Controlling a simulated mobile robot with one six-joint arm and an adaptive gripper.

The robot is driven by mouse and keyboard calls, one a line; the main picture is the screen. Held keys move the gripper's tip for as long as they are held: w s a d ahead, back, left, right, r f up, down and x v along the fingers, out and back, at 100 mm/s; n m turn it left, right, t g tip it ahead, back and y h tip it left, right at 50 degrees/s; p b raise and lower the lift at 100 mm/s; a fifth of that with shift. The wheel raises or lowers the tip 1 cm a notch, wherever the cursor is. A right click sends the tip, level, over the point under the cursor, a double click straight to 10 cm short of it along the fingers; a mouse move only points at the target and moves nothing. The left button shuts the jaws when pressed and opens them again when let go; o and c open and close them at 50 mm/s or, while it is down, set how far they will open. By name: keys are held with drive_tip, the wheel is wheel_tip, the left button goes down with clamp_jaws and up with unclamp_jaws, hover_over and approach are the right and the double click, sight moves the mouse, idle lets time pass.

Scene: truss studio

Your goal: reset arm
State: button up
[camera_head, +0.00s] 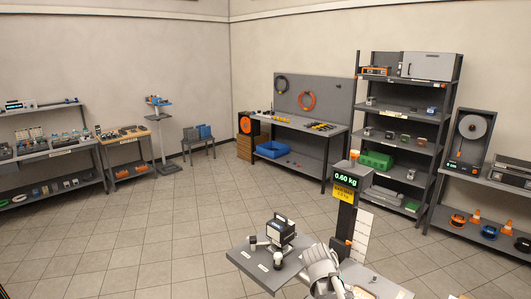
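I cannot make out my gripper or arm with certainty. A pale grey ribbed shape (322,268) shows at the bottom centre, but what it is cannot be told. Left of it, a black and white device with a handle on top (281,230) stands on a grey tabletop (255,262). Small white and black pieces (275,257) stand near the device. Behind and to the right, a dark post carries a display reading 0.60 kg (346,178) above a yellow label (344,195).
A workbench with a pegboard (316,95) stands at the back. A tall shelf unit (412,107) and a shelf with a reel (473,128) are at right. Loaded benches (60,152) line the left wall. The tiled floor (180,225) at centre left is clear.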

drive_tip(key=s+a+f+n+g+y+b, duration=0.1)
drive_tip(key=s+a+f+n+y+b, duration=0.4)
drive_tip(key=s+f, duration=0.3)
wheel_tip(320, 180, down, 2)
drive_tip(key=shift+a+f+y+b, duration=0.1)
drive_tip(key=shift+a+y+b, duration=0.3)
drive_tip(key=shift+a+b, duration=0.2)
drive_tip(key=shift+s, duration=0.1)
idle(2.4)
